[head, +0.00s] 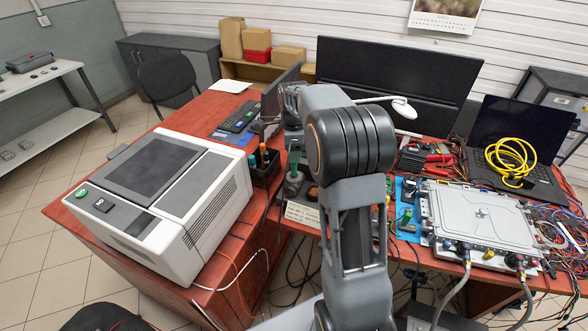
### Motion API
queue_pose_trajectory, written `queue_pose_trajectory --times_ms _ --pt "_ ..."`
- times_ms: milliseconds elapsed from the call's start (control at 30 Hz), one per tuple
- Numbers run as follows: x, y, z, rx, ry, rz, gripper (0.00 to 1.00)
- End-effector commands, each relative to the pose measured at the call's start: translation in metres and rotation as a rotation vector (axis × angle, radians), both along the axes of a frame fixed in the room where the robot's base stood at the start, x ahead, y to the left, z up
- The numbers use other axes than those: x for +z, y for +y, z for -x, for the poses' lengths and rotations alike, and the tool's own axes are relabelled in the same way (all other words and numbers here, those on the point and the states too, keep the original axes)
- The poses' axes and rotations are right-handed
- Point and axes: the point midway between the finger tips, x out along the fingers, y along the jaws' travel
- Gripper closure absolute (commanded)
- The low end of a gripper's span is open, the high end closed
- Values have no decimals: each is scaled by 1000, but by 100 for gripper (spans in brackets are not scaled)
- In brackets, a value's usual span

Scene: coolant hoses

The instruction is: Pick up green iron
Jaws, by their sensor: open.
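A green-handled tool (294,170), likely the green iron, stands roughly upright on the desk just left of my arm's elbow. Its lower end is hard to make out. My gripper (266,127) is small and dark at the far end of my arm, above and to the left of the green tool. It is open and apart from the tool, with nothing visible in it. Another small green item (406,216) lies on a blue mat (400,232) right of my arm. My arm hides part of the desk between them.
A black holder with pens and tools (265,168) stands just left of the green tool. A large white machine (165,200) fills the left desk. Monitors (395,85) stand behind. A metal unit with hoses (482,218) and yellow cable (511,158) are at right.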

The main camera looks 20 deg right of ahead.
Motion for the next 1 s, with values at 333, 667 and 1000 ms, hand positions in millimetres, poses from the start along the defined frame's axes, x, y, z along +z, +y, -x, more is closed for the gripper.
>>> queue_pose_trajectory --times_ms 333,667,1000 --pt "-41 -1 2 0 2 -1 49" --pt "-44 -1 2 0 1 0 51" --pt "-44 -1 2 0 1 0 83"
